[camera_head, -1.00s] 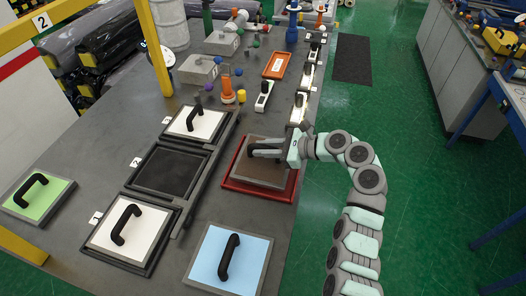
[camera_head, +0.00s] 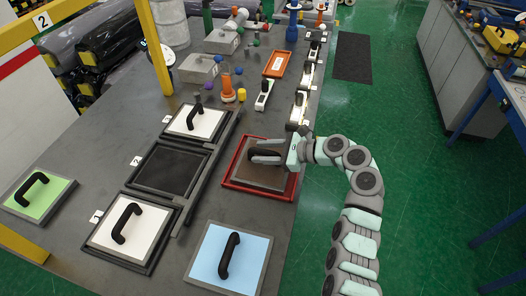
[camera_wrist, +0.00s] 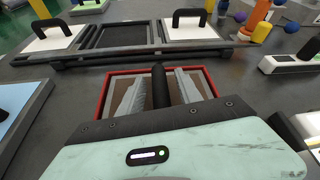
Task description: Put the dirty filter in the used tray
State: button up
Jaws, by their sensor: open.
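The dirty filter (camera_head: 252,178) is a brown square panel with a black handle. It lies in the red-rimmed used tray (camera_head: 229,184) at the right side of the table. My gripper (camera_head: 262,153) is above it, its jaws open. In the wrist view, the black handle (camera_wrist: 159,86) stands between the two open fingers, with a finger on each side. The wrist view also shows the red tray rim (camera_wrist: 103,96) around the brown panel. My gripper's body hides the near part of the filter and tray.
A black frame rack with an empty middle slot (camera_head: 168,172) lies to the left, with white filters (camera_head: 197,123) (camera_head: 106,236) in its outer slots. A blue filter (camera_head: 215,265) and a green filter (camera_head: 52,200) lie nearby. Small tools and an orange tray (camera_head: 277,64) stand farther back.

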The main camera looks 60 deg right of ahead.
jog(key=shift+s+r, duration=0.1)
jog(key=b+v, duration=0.2)
jog(key=v, duration=1)
